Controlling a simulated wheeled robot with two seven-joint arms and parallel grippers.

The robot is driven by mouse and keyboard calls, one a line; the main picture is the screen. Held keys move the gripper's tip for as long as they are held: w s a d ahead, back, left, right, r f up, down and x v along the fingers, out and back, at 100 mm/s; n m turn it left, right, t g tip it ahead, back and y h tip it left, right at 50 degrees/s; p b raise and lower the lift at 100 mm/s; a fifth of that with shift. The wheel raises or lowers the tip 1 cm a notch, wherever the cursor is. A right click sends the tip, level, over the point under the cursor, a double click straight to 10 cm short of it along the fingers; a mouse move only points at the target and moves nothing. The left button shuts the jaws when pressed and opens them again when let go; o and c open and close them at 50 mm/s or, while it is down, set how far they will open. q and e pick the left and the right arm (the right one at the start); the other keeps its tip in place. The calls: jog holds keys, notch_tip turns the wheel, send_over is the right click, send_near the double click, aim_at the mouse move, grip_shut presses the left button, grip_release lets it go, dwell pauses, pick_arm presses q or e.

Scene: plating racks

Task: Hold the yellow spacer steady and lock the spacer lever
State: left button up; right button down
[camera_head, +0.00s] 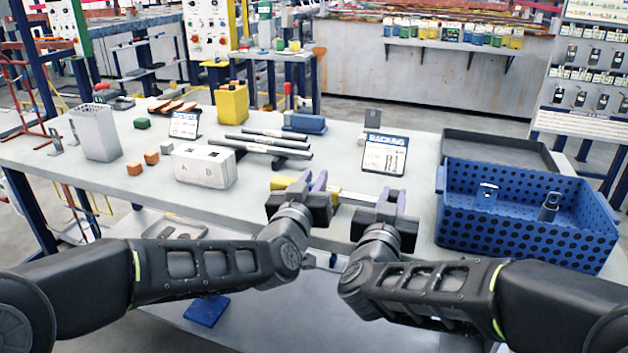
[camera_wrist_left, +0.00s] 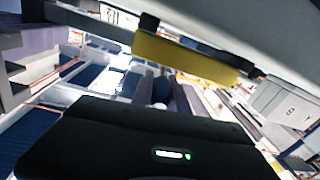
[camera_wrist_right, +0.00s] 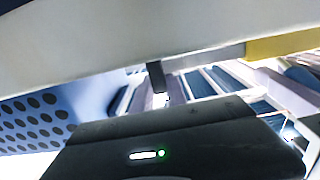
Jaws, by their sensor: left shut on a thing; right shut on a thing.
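The yellow spacer (camera_head: 284,183) lies at the near edge of the grey table, partly hidden by my left gripper (camera_head: 310,182). The left gripper is shut on it. In the left wrist view the spacer (camera_wrist_left: 185,58) is a yellow block on a grey bar. A pale metal lever bar (camera_head: 354,197) runs right from the spacer toward my right gripper (camera_head: 393,200). The right gripper is shut on this bar; its fingers hide the grip. The right wrist view shows the pale bar (camera_wrist_right: 205,58) meeting yellow at the right (camera_wrist_right: 283,45). Whether the lever is locked cannot be told.
A blue perforated crate (camera_head: 520,240) stands close right of my right gripper. A racking sign (camera_head: 384,154) stands behind it. A white A/B box (camera_head: 205,167) is left of my left gripper, with dark bars (camera_head: 270,142) behind. The table's near edge is close.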

pick_arm(q)
grip_shut()
jog(key=shift+f, duration=0.15)
jog(key=shift+f+t, duration=0.1)
jog(key=shift+t, duration=0.3)
jog(key=shift+s+a+t, duration=0.1)
jog(key=shift+s+t, duration=0.1)
jog(key=shift+t, duration=0.6)
jog(key=o, duration=0.8)
grip_release()
jog(key=shift+c, duration=0.2)
